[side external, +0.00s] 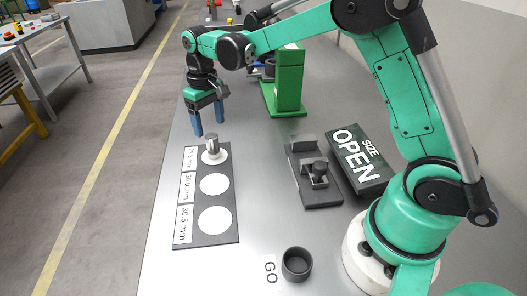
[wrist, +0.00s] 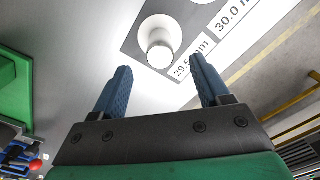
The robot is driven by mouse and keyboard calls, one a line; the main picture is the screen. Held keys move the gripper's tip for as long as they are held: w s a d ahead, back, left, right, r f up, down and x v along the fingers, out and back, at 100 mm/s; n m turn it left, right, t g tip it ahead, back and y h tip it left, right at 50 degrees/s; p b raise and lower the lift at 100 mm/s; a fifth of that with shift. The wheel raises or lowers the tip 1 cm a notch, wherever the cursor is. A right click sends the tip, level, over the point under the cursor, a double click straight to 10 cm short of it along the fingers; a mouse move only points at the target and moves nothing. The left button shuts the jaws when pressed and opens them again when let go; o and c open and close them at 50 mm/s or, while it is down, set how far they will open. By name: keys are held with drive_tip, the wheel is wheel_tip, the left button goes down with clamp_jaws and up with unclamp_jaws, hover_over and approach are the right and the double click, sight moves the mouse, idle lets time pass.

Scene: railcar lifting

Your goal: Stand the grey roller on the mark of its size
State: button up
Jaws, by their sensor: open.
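The grey roller (side external: 211,144) stands upright on the farthest white disc of the dark mark board (side external: 226,241), the one labelled 29.5 mm. The 30.0 mm mark (side external: 214,184) and the 30.5 mm mark (side external: 215,220) are bare. My gripper (side external: 209,127) is open and empty, with its blue fingers pointing down, behind and above the roller. In the wrist view nothing lies between the fingers (wrist: 160,72).
A dark gauge fixture (side external: 312,188) sits right of the board, beside a black sign (side external: 358,160) reading SIZE OPEN. A black cup (side external: 296,264) stands near the GO label (side external: 270,272). A green stand (side external: 289,82) rises behind. Bare table lies between board and fixture.

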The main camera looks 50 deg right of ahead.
sight(211, 136)
drive_tip(key=s+r+t, duration=0.2)
drive_tip(key=s+r, duration=0.2)
drive_tip(key=r, duration=0.7)
drive_tip(key=s+a+f+t, duration=0.1)
drive_tip(key=s+f+t, duration=0.4)
drive_tip(key=s, duration=0.6)
drive_tip(key=shift+a+f, duration=0.15)
drive_tip(key=shift+a, duration=0.25)
